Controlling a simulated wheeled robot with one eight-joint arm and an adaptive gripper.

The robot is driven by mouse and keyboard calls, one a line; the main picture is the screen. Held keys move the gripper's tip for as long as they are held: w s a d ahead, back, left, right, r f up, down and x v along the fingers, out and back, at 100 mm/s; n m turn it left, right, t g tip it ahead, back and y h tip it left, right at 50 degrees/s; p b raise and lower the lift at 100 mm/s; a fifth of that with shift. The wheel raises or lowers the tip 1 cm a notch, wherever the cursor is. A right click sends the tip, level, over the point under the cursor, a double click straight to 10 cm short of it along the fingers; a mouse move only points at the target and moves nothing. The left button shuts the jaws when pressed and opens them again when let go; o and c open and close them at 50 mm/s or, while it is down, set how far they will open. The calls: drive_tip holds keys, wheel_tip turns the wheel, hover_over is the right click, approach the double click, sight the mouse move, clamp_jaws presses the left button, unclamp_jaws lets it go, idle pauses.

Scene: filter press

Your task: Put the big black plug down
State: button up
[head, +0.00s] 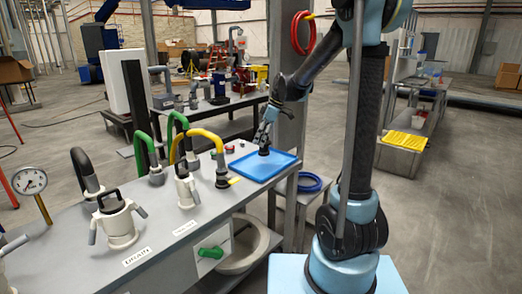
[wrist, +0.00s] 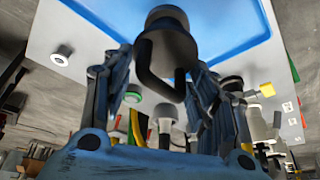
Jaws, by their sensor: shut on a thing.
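My gripper (head: 265,136) is shut on the big black plug (head: 264,151). In the wrist view, the fingers (wrist: 160,92) close on both sides of the plug's dark loop handle, and the plug's round body (wrist: 166,38) points away from the palm. The plug is over the blue tray (head: 254,172), toward its left-back part. The tray also fills the top of the wrist view (wrist: 243,42) behind the plug. I cannot tell whether the plug touches the tray floor.
The tray lies at the far right end of the grey bench (head: 165,246). A yellow hose (head: 205,135) and green hoses (head: 140,145) with fittings stand left of it. Small red and black caps lie behind it. A grey post (head: 290,135) stands close to its right.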

drive_tip(key=shift+s+f, duration=0.1)
drive_tip(key=shift+f, duration=2.2)
drive_tip(key=shift+f, duration=0.1)
drive_tip(key=o, duration=1.1)
drive_tip(key=v, duration=1.2)
drive_tip(key=s+d+m+h, duration=0.1)
drive_tip(key=s+d+m, duration=0.3)
drive_tip(key=s+d, duration=0.3)
drive_tip(key=s+d+f+m+h, duration=0.1)
drive_tip(key=s+d+f+m, duration=0.3)
drive_tip(key=s, duration=0.4)
drive_tip(key=s+d+f+m+t+h, duration=0.1)
drive_tip(key=s+d+f+m, duration=0.3)
drive_tip(key=s, duration=0.5)
drive_tip(key=s+d+f+m+t+h, duration=0.1)
drive_tip(key=s+d+f+m, duration=0.3)
drive_tip(key=s+f, duration=0.3)
drive_tip(key=shift+s+d+f+m+h, duration=0.15)
drive_tip(key=shift+s+d+m, duration=0.1)
drive_tip(key=shift+s, duration=0.25)
drive_tip(key=shift+s+d+m+h, duration=0.15)
drive_tip(key=shift+s+m, duration=0.1)
drive_tip(key=shift+s, duration=0.2)
